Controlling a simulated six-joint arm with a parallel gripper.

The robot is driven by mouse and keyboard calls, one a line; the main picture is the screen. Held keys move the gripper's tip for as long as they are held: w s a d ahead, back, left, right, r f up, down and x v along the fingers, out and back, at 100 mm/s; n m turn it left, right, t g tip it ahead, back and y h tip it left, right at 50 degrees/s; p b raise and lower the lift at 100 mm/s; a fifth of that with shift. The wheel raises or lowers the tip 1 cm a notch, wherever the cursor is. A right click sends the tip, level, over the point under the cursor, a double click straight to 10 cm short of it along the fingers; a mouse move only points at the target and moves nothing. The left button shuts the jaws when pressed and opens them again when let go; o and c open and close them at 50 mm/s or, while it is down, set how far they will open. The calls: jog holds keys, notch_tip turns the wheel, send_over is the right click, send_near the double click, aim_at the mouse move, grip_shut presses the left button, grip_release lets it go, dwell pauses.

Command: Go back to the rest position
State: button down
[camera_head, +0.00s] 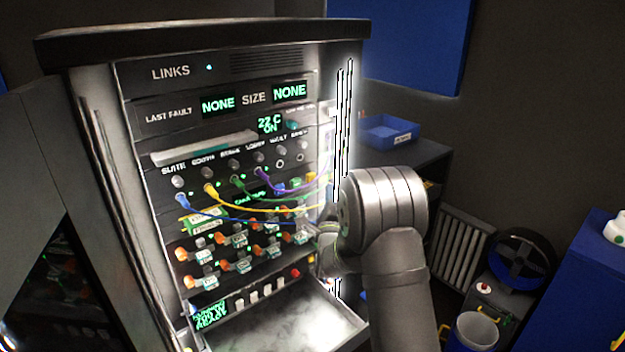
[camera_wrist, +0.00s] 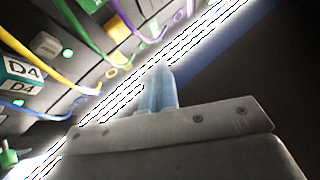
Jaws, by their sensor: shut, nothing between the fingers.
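My gripper shows in the wrist view (camera_wrist: 158,88) as two pale blue fingers side by side, shut and empty. In the head view my silver arm stands in front of the right side of the black rack panel (camera_head: 245,65), and the fingers are mostly hidden behind the wrist. In the wrist view the fingers are close to the rack's bright right edge (camera_wrist: 190,45). Blue, yellow, green and purple cables hang from the jacks; the yellow cable (camera_head: 250,207) runs toward my wrist. A label reading D4 (camera_wrist: 22,70) shows at the left of the wrist view.
A metal shelf (camera_head: 270,318) juts out below the panel, close to my arm. A blue tray (camera_head: 388,131) sits on a dark cabinet to the right.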

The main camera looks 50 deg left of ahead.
jog(key=shift+a, duration=0.1)
jog(key=shift+d, duration=2)
